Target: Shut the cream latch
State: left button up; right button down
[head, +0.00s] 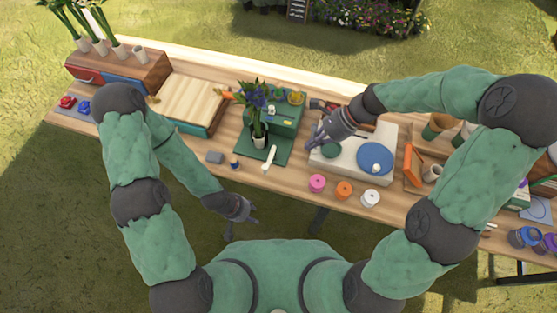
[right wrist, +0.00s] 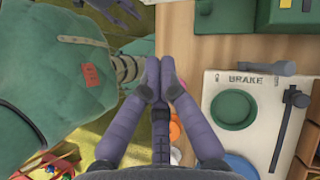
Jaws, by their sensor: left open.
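A cream box (head: 325,166) stands on the table right of centre, with a green disc and a blue disc on top. In the right wrist view the cream top (right wrist: 215,85) is marked BRAKE and carries a dark grey lever (right wrist: 270,68) and a black handle (right wrist: 285,125). I cannot make out a separate cream latch. My right gripper (head: 314,143) is over the box's left edge in the head view; its fingertips meet in the right wrist view (right wrist: 161,82), with nothing seen between them. My left gripper (head: 243,228) is open and empty, off the table's front edge.
Pink (head: 317,183), orange (head: 344,189) and white (head: 370,197) spools stand in front of the box. A flower vase (head: 258,135) stands on a green mat to its left. An orange frame (head: 412,165) is at its right.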

jog(key=shift+f, duration=0.1)
jog(key=b, duration=0.3)
send_near(270, 158)
jog(key=s+f, duration=0.3)
jog(key=s, duration=0.1)
pick_arm(q)
jog(key=shift+f+b, duration=0.3)
jog(key=shift+f, duration=1.5)
pick_arm(e)
jog(key=shift+s+a+f, duration=0.1)
jog(key=shift+a+f, duration=0.05)
jog(key=shift+a, duration=0.8)
jog(key=shift+s+a+f, duration=0.1)
jog(key=shift+s+a, duration=0.05)
jog(key=shift+a, duration=0.8)
pick_arm(q)
jog(key=shift+d, duration=0.15)
pick_arm(e)
jog(key=shift+a, duration=0.1)
